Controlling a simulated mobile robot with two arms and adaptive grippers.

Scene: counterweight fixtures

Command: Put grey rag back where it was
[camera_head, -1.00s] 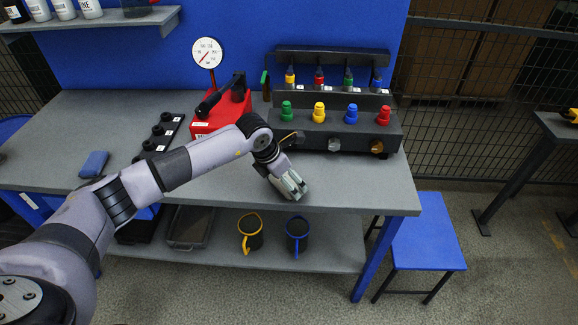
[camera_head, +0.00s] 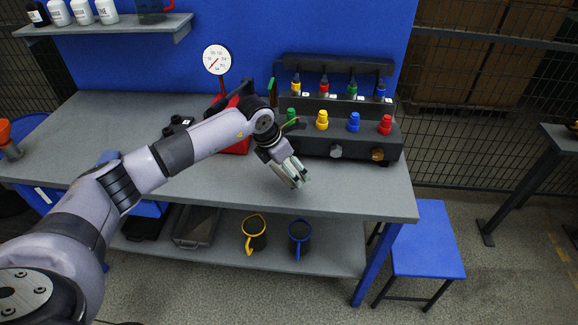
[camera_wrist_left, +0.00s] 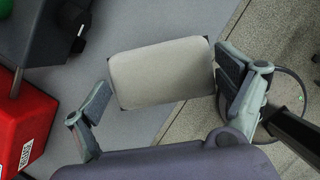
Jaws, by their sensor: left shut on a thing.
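My left gripper (camera_head: 291,173) is over the front part of the grey workbench (camera_head: 345,192). It is shut on a pale grey rag (camera_wrist_left: 160,73), a flat, roughly rectangular piece between its two fingers in the left wrist view. In that view the rag hangs over the bench surface near the bench edge, with floor to the right. In the head view the rag is mostly hidden by the fingers. A blue folded cloth or pad (camera_head: 108,157) lies on the left of the bench, partly behind my left arm. My right gripper is not in view.
A black fixture (camera_head: 345,143) with coloured knobs stands at the back right. A red device (camera_head: 238,146) with a gauge (camera_head: 217,59) is behind my arm. The bench's front right is clear.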

